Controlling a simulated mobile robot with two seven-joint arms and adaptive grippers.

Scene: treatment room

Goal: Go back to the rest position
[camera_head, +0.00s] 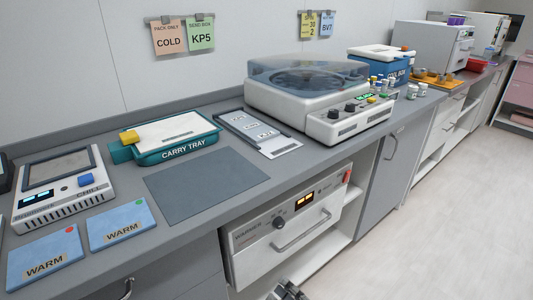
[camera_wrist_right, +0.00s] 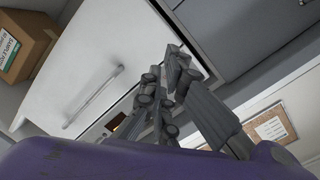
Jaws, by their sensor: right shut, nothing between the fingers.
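My right gripper (camera_head: 288,292) shows only as its tip at the bottom edge of the head view, low in front of the warmer drawer (camera_head: 290,235). In the right wrist view the gripper (camera_wrist_right: 172,75) is shut with nothing between its fingers. It is apart from the counter top. Behind it in that view are a pale cabinet front (camera_wrist_right: 100,60) and its bar handle (camera_wrist_right: 93,97). My left gripper is in neither view.
The counter carries a carry tray (camera_head: 178,151), a grey mat (camera_head: 205,184), two blue WARM packs (camera_head: 120,220), a chiller device (camera_head: 62,185) and a lidded centrifuge (camera_head: 320,95). Floor at right (camera_head: 440,200) is clear. A cardboard box (camera_wrist_right: 25,45) shows in the wrist view.

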